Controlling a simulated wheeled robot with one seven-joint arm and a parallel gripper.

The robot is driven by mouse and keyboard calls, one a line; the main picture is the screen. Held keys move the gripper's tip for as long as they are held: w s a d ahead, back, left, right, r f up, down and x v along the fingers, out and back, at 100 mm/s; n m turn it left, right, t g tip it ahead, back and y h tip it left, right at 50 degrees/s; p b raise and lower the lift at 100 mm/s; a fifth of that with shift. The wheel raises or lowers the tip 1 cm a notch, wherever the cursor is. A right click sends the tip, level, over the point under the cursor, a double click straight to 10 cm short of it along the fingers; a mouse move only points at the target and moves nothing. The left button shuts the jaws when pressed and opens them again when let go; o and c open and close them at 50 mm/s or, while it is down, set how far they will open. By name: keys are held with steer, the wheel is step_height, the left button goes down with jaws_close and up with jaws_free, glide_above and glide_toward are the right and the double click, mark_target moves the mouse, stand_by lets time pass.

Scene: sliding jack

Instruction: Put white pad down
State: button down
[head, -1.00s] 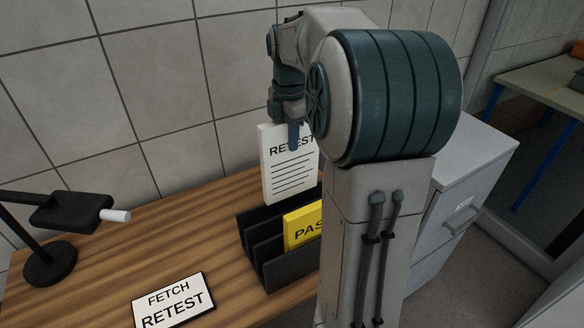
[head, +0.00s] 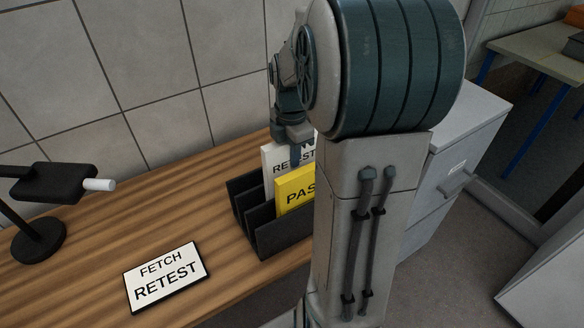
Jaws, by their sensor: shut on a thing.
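The white pad (head: 275,158), marked RETEST, stands upright in the black slotted holder (head: 284,237), behind a yellow pad marked PASS (head: 291,189). Only its top part shows above the yellow pad. My gripper (head: 296,158) is shut on the top edge of the white pad, with one finger showing on its front face. My arm hides the right part of both pads and of the holder. I cannot see whether the white pad's lower edge touches the holder's floor.
A sign reading FETCH RETEST (head: 166,276) lies on the wooden table (head: 95,245). A black lamp (head: 45,185) stands at the left. A tiled wall is behind the table. A grey cabinet (head: 455,140) stands to the right. The table left of the holder is mostly clear.

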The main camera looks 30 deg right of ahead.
mark_target(291, 169)
steer(key=shift+f, duration=2.4)
steer(key=shift+f, duration=0.15)
steer(key=c, duration=1.3)
jaws_free()
